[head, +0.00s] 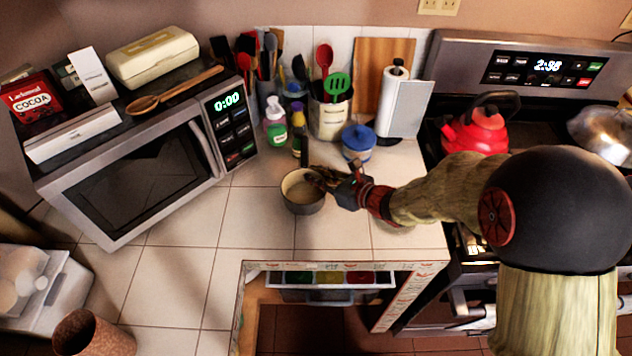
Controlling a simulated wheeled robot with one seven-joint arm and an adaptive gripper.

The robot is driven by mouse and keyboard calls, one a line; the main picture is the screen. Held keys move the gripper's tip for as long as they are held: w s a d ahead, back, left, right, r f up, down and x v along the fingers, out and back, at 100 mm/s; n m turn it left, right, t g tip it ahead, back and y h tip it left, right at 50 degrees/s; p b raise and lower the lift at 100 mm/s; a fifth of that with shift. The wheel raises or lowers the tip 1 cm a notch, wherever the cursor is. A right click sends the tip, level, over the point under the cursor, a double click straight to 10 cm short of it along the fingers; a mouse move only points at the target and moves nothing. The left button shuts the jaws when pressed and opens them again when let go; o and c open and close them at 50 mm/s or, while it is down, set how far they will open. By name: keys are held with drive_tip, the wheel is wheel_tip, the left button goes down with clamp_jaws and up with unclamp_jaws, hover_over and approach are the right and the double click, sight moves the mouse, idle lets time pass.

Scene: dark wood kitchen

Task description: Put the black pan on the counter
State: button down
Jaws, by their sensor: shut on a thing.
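The black pan (303,193) is a small round pan with a dark outer wall and a pale inside. It is upright on or just above the white tiled counter (255,215), in front of the bottles and right of the microwave; I cannot tell whether its base touches the tiles. My gripper (328,181) reaches in from the right and is shut on the pan at its right side.
A microwave (150,170) stands at the left. A red kettle (475,130) is on the stove. Tiles in front are clear, with an open drawer (330,280) below.

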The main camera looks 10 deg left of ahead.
drive_tip(key=shift+f, duration=0.85)
drive_tip(key=shift+f+b, duration=0.15)
drive_tip(key=shift+b, duration=0.25)
drive_tip(key=c, duration=1.8)
unclamp_jaws()
